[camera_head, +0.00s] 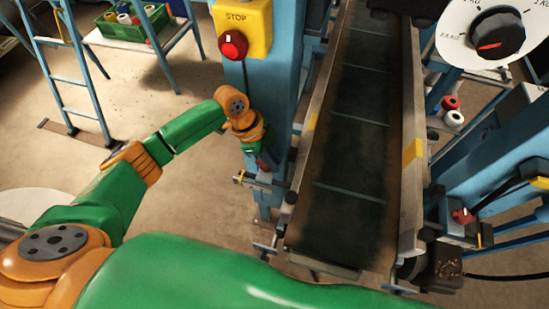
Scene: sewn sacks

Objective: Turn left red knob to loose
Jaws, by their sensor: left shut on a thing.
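The left red knob (264,166) is on the left side of the conveyor, low on the blue post, and shows only as a small red patch beneath my left gripper (261,158). My left gripper reaches down from its orange wrist and is shut on the knob. The wrist and fingers hide most of the knob, so I cannot tell how it is turned. A second red knob (463,216) sits on the right side of the conveyor, with nothing touching it. My right gripper is not in view.
A dark conveyor belt (350,150) runs between metal rails. A yellow stop box (243,28) with a red button (233,45) is on the post above my wrist. A white dial (460,22) is at top right. A blue ladder (70,80) stands left; floor near my arm is clear.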

